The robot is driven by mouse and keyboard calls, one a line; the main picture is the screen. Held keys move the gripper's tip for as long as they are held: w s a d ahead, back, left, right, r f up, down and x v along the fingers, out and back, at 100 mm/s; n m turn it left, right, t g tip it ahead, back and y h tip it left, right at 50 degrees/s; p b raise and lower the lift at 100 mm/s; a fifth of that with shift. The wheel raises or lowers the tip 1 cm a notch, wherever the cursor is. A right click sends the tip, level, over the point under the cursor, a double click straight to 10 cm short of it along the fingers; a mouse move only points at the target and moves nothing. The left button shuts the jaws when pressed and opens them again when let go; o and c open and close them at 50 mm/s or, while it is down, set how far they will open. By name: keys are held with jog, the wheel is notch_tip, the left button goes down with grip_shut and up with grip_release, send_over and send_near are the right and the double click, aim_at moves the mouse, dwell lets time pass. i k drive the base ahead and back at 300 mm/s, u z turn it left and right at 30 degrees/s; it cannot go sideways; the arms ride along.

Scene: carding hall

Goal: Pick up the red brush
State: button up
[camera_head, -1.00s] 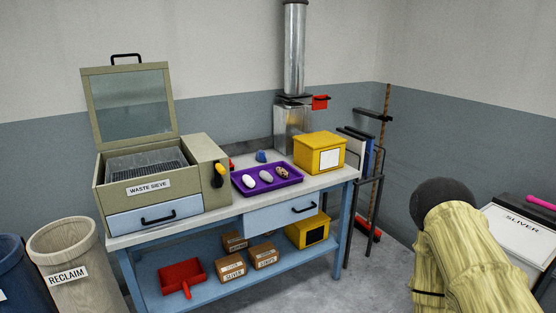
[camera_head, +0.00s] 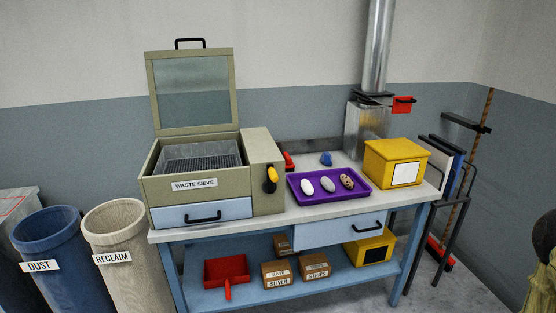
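No red thing shows clearly as a brush. A small red object (camera_head: 288,160) lies on the bench top behind the right side of the waste sieve, which hides most of it. A red broom-like head (camera_head: 440,254) is low at the rack by the wall, partly behind the rack's bars. A red dustpan (camera_head: 226,271) with its handle toward me lies on the bench's lower shelf. My gripper is not in view.
The blue bench (camera_head: 410,204) holds the waste sieve (camera_head: 157,187) with its lid raised, a purple tray (camera_head: 294,190) with three egg-shaped pieces, a blue lump (camera_head: 326,159) and a yellow box (camera_head: 378,170). Bins marked DUST (camera_head: 62,240) and RECLAIM (camera_head: 122,237) stand left.

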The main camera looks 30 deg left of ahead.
aim_at(290, 166)
jog(key=u, duration=0.4)
jog(key=i, duration=0.45)
jog(key=z, duration=1.5)
jog(key=i, duration=1.55)
jog(key=u, duration=3)
